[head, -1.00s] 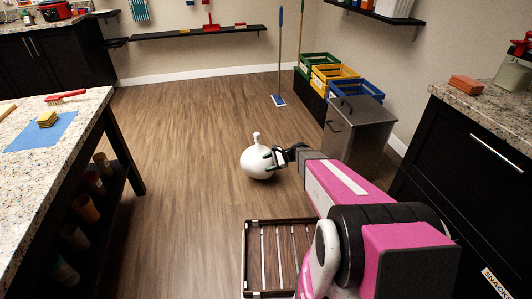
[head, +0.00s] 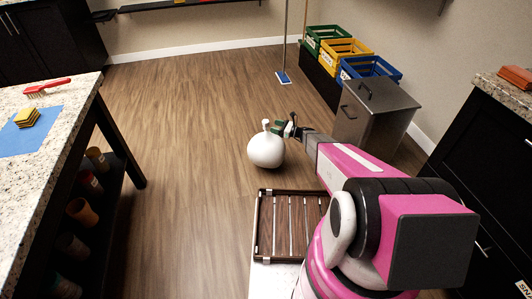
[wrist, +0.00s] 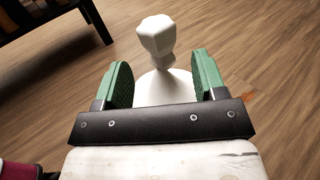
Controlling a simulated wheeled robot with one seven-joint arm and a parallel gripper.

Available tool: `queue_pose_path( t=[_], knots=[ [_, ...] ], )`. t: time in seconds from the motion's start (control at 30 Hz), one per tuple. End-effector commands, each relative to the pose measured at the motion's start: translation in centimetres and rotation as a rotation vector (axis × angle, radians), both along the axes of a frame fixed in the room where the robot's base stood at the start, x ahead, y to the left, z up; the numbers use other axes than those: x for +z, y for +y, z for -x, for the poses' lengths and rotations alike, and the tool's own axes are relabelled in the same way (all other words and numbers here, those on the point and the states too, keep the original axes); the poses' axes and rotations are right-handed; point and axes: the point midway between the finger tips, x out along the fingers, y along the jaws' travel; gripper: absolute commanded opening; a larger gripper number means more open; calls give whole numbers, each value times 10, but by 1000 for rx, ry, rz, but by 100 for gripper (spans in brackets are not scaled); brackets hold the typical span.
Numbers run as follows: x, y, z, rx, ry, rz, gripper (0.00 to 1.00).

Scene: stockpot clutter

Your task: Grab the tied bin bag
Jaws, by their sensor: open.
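The tied bin bag is a round white bag (head: 266,150) with a knotted neck on top, standing on the wooden floor in the head view. In the wrist view its knot (wrist: 157,38) rises beyond and between the fingertips, with the bag's body (wrist: 165,85) below it. My gripper (head: 282,128) is at the bag's upper right in the head view. Its two green-padded fingers (wrist: 160,80) are apart, with the bag's upper part showing between them. I cannot tell whether either finger touches the bag.
A slatted wooden tray (head: 262,225) is in front of me. A metal bin (head: 385,118) stands right of the bag, with coloured crates (head: 345,52) behind it. A stone-topped table (head: 60,105) is at the left. The floor (head: 190,120) left of the bag is clear.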

Motion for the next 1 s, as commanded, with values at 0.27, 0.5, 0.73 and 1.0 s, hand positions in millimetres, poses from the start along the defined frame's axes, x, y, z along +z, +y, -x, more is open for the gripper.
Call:
queue_pose_path(
  t=[0.27,0.5,0.73,1.0],
  knots=[
    [-2,19,-7,0,-1,0,64],
    [-5,50,-18,1,-2,2,64],
    [-4,57,-20,-2,0,2,64],
    [-4,57,-20,-1,-1,1,2]
  ],
)
